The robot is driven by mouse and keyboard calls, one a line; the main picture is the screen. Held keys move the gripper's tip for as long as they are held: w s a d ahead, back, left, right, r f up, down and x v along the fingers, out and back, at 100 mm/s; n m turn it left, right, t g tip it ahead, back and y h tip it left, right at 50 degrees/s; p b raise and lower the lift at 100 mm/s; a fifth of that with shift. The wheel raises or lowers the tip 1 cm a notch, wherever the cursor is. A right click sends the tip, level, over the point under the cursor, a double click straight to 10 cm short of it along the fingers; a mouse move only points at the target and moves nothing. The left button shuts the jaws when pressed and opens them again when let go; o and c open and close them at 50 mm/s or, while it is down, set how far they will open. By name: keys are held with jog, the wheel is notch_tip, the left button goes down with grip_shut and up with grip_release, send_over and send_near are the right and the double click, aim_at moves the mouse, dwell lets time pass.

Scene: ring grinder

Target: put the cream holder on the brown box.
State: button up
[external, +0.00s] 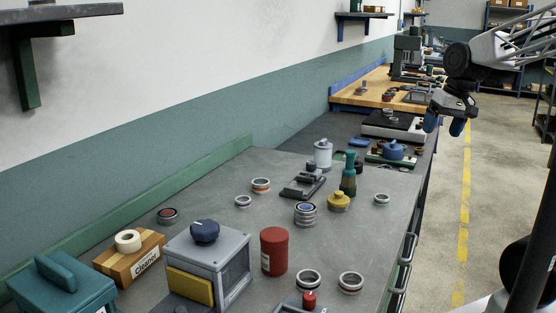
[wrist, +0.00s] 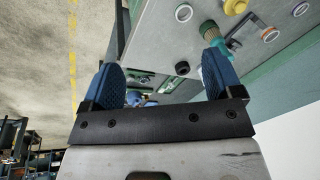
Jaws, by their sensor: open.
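The brown box (external: 112,267), marked "Cleaner", lies at the front left of the grey workbench. A cream ring-shaped piece (external: 128,240) lies flat on top of it; I cannot tell for sure whether this is the cream holder. Neither the box nor the cream piece can be made out in the wrist view. My gripper (external: 444,124) is in the air at the upper right, beyond the bench's right edge and far from the box. In the wrist view my gripper (wrist: 163,82) has its two blue fingers wide apart, with nothing between them.
A grey machine (external: 215,265) with a blue knob stands right of the box, beside a red canister (external: 274,250). A teal case (external: 62,285) stands front left. A green bottle (external: 348,175), a yellow piece (external: 339,201) and several rings are spread over the bench.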

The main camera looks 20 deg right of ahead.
jog(key=s+d+n+h, duration=0.1)
jog(key=s+d+h, duration=0.1)
jog(key=s+d, duration=0.3)
jog(key=shift+s+d+f+t, duration=0.15)
jog(key=shift+d+f+t, duration=0.25)
jog(key=shift+d, duration=0.25)
dwell(0.7)
